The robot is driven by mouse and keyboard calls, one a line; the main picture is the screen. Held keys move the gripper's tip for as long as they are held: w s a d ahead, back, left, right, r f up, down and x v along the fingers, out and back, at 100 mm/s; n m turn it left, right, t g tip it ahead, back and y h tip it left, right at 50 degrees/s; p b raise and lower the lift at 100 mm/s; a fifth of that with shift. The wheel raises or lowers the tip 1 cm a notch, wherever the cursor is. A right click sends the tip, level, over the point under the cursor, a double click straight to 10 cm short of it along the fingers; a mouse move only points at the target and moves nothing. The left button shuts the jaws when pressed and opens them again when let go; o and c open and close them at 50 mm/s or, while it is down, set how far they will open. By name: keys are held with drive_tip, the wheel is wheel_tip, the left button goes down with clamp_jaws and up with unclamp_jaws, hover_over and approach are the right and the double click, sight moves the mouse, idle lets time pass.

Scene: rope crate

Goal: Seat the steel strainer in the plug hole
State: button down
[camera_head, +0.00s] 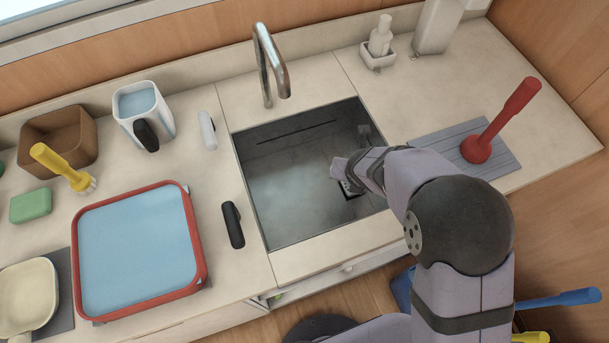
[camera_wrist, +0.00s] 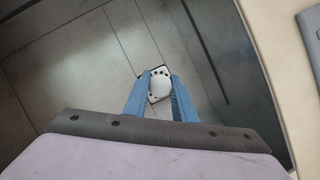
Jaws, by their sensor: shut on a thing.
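A dark-edged patch shows around and under the disc, at the plug hole area of the sink floor. The strainer hides most of it, so I cannot tell whether the strainer is in the hole or just above it. In the head view my arm reaches down into the sink (camera_head: 285,205), and a dark speckled spot shows beside its end; my arm covers the rest.
The tap (camera_head: 268,62) rises behind the sink. A red-handled plunger (camera_head: 500,122) stands on a grey mat to the right. A red-rimmed tray (camera_head: 200,235) of water, a white jug (camera_head: 143,108) and a yellow brush (camera_head: 62,165) are left. The sink's left part is clear.

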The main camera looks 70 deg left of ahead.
sight(352, 194)
drive_tip(key=shift+f+b, duration=0.65)
drive_tip(key=shift+f, duration=0.25)
idle(0.9)
drive_tip(key=c, duration=1.4)
unclamp_jaws()
drive_tip(key=shift+p+v, duration=0.6)
drive_tip(key=shift+v, duration=3.1)
